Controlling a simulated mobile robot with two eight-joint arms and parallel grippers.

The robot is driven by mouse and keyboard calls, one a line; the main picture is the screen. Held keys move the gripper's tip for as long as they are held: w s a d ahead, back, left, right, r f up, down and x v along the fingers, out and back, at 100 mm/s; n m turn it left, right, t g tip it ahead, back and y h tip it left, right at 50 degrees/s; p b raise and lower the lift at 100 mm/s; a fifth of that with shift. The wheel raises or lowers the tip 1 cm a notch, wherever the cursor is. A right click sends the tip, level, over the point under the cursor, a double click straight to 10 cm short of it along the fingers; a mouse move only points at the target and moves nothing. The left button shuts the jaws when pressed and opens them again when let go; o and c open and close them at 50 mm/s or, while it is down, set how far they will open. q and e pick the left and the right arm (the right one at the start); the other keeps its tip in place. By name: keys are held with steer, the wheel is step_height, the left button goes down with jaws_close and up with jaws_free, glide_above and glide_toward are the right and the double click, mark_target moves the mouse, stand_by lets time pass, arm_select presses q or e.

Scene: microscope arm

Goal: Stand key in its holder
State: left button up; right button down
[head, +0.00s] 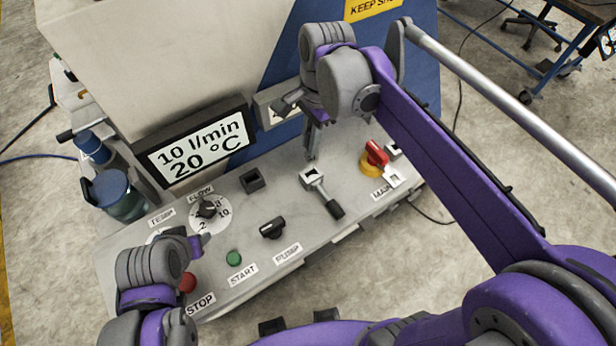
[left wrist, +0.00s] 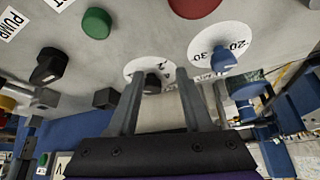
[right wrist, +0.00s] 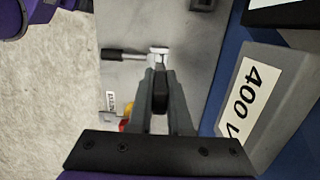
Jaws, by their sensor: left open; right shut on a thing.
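My right gripper (head: 313,145) is shut on a dark, narrow thing, which I take to be the key (right wrist: 160,92). In the right wrist view it sits between the fingers; in the head view I cannot make it out. The gripper is above the back of the console, beyond the black-handled lever. A small black square block with an opening, which looks like the holder (head: 252,180), stands left of it below the display. It also shows in the left wrist view (left wrist: 105,97). My left gripper (head: 203,243) is open and empty, its fingers apart near the flow dial (head: 209,210).
The console carries a lever (head: 322,194), a black pump knob (head: 272,228), a green start button (head: 233,258), a red stop button (head: 187,282) and a red-and-yellow main switch (head: 374,158). A display (head: 197,145) stands behind. The console top between the controls is clear.

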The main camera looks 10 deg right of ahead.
mark_target(312, 160)
step_height(312, 160, down, 10)
steer(key=shift+r, duration=0.2)
stand_by(0.4)
steer(key=shift+f+b, duration=0.2)
steer(key=shift+b, duration=0.1)
steer(key=c, duration=0.8)
jaws_free()
steer(key=shift+c, duration=0.2)
